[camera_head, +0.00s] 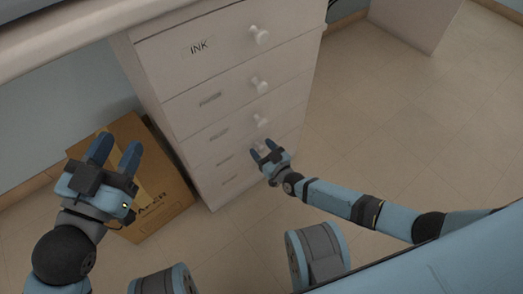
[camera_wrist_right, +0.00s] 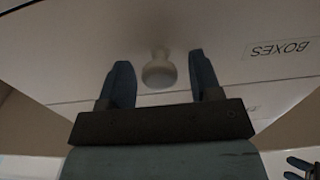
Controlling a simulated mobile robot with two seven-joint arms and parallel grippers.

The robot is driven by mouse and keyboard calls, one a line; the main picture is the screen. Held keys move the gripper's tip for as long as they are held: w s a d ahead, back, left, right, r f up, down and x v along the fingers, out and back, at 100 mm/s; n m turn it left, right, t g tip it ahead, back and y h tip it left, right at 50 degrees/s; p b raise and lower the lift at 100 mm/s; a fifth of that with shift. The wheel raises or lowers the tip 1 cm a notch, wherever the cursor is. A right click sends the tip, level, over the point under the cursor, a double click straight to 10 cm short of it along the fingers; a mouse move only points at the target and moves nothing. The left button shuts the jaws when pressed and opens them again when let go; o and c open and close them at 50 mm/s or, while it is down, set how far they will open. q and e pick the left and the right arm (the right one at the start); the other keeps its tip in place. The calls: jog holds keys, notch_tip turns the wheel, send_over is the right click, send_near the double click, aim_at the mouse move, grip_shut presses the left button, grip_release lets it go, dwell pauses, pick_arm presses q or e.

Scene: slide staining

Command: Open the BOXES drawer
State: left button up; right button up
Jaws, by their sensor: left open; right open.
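The BOXES drawer front (camera_wrist_right: 215,25) fills the upper part of the right wrist view, with its label (camera_wrist_right: 280,48) upside down. Its round white knob (camera_wrist_right: 158,72) lies between the spread fingers of my right gripper (camera_wrist_right: 159,66), with a gap on both sides. In the head view my right gripper (camera_head: 263,150) is at a low drawer of the white cabinet (camera_head: 150,90) and partly hides the knob there. All drawers look shut. My left gripper (camera_head: 118,150) is open and empty, above a cardboard box and away from the cabinet.
The INK drawer (camera_head: 225,48) is at the top of the cabinet, with more knobbed drawers below. The cardboard box (camera_head: 165,170) stands on the floor left of the cabinet. A desk top (camera_head: 60,50) runs above. The tiled floor (camera_head: 400,120) to the right is clear.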

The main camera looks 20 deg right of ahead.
pick_arm(q)
jog(key=shift+r, duration=0.1)
pick_arm(e)
jog(key=shift+w+a, duration=0.1)
jog(key=shift+w, duration=0.15)
